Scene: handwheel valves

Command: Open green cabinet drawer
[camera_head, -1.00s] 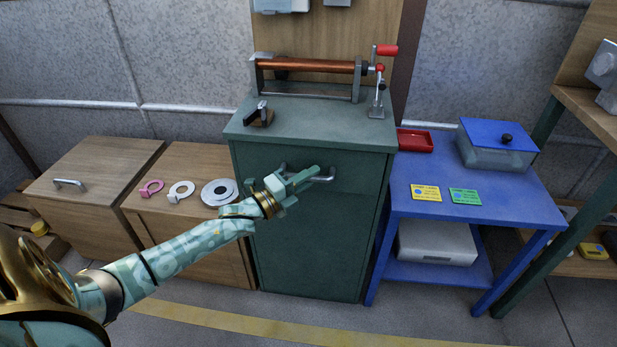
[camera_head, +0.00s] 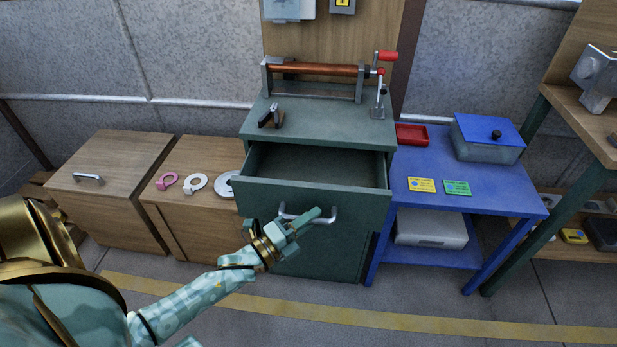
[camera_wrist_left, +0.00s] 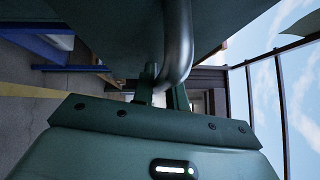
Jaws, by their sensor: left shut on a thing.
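The green cabinet (camera_head: 310,262) stands in the middle of the head view. Its top drawer (camera_head: 255,198) is pulled well out, and the inside (camera_head: 315,165) that shows looks empty. A silver bar handle (camera_head: 330,216) is on the drawer front. My left gripper (camera_head: 302,218) is shut on the handle, in front of the drawer. In the left wrist view the handle (camera_wrist_left: 178,45) runs down between the fingers (camera_wrist_left: 163,95). The fingers hide part of the handle in the head view. My right gripper is in neither view.
A clamp (camera_head: 271,117) and a copper roller device (camera_head: 315,69) sit on the cabinet top. A blue table (camera_head: 455,196) stands close on the right, with a lidded box (camera_head: 487,152) and cards. Wooden cabinets (camera_head: 110,205) are on the left. The floor in front is clear.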

